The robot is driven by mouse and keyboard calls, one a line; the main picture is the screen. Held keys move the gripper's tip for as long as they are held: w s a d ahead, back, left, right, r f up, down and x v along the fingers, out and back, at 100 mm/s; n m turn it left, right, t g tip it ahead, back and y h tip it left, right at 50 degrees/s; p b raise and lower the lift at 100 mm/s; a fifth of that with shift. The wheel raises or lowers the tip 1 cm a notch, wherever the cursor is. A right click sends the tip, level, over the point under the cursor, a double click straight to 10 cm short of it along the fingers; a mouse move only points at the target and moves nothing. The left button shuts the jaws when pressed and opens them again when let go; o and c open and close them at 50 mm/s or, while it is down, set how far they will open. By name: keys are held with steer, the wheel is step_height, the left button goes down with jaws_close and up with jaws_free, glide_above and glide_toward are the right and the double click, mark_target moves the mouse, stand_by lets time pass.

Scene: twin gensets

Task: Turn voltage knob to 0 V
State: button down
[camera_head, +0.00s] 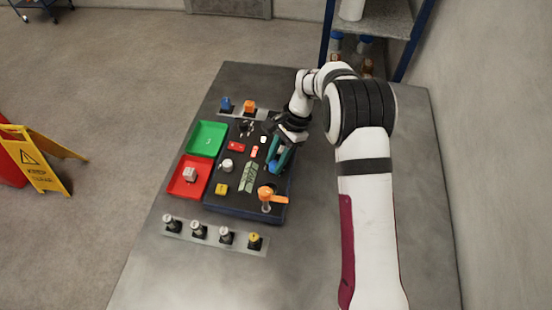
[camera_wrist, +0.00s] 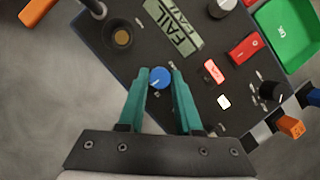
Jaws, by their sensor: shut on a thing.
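A round blue knob (camera_wrist: 159,77) with a pale pointer mark sits on the dark panel (camera_wrist: 190,95) in the wrist view. My gripper (camera_wrist: 161,74) has its two teal fingers closed around the knob, one on each side. The pointer mark lies on the knob's left part; I cannot read any scale or label beside it. In the head view my gripper (camera_head: 277,160) is low over the right side of the panel (camera_head: 238,200), and the knob is hidden there. A second, black knob (camera_wrist: 271,91) stands farther right in the wrist view, apart from the fingers.
A display reading FAIL (camera_wrist: 175,25), a lit red switch (camera_wrist: 213,70) and a white button (camera_wrist: 224,101) are near the fingers. An orange-handled part (camera_head: 268,192) stands at the panel's front right. Green (camera_head: 207,138) and red trays (camera_head: 177,188) lie left. A plug strip (camera_head: 215,241) lies in front.

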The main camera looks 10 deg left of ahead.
steer(key=c, duration=0.6)
jaws_free()
steer(key=v, duration=1.5)
steer(key=shift+w+d+r, duration=0.1)
steer(key=shift+r, duration=0.3)
